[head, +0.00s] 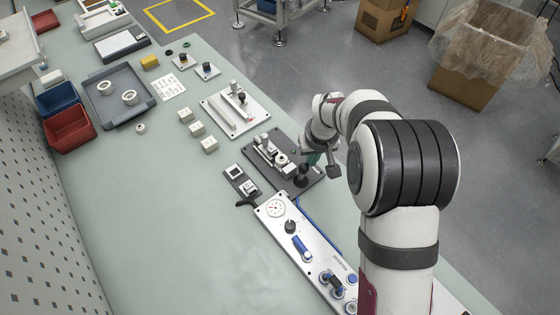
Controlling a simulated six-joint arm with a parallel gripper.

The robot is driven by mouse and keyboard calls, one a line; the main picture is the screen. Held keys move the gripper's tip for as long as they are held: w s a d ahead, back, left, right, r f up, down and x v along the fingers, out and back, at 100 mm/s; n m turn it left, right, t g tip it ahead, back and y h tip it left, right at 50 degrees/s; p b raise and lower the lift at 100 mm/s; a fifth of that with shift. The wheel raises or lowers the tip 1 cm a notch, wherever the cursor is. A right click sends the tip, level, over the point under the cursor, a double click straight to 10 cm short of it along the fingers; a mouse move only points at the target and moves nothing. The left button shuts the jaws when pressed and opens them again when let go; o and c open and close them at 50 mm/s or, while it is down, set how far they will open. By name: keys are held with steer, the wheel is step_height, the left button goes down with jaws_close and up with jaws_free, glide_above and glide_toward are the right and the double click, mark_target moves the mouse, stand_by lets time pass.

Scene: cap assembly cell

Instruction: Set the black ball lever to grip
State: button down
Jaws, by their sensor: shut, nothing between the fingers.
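The black ball lever (302,169) stands at the right front part of a dark fixture plate (308,187). Its round black knob is up, above a dark base. A metal clamp-like mechanism with a white round part (281,160) sits on the same plate. My gripper (314,159) is shut and empty, pointing down just right of and behind the ball. It seems apart from the ball, but the view is too small to be sure. The fingertips are small and partly hidden by my wrist.
A white panel with a gauge (274,208), knobs and a blue handle (301,243) lies in front. A white fixture plate (246,130) stands behind. The table's left front is clear.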

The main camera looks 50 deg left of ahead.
steer(key=shift+s, duration=0.75)
steer(key=shift+w, duration=0.15)
steer(key=shift+w, duration=0.85)
steer(key=shift+r, duration=0.25)
steer(key=a+v, duration=0.1)
steer(key=v, duration=0.5)
steer(key=shift+w+r, duration=0.3)
steer(key=shift+r, duration=0.05)
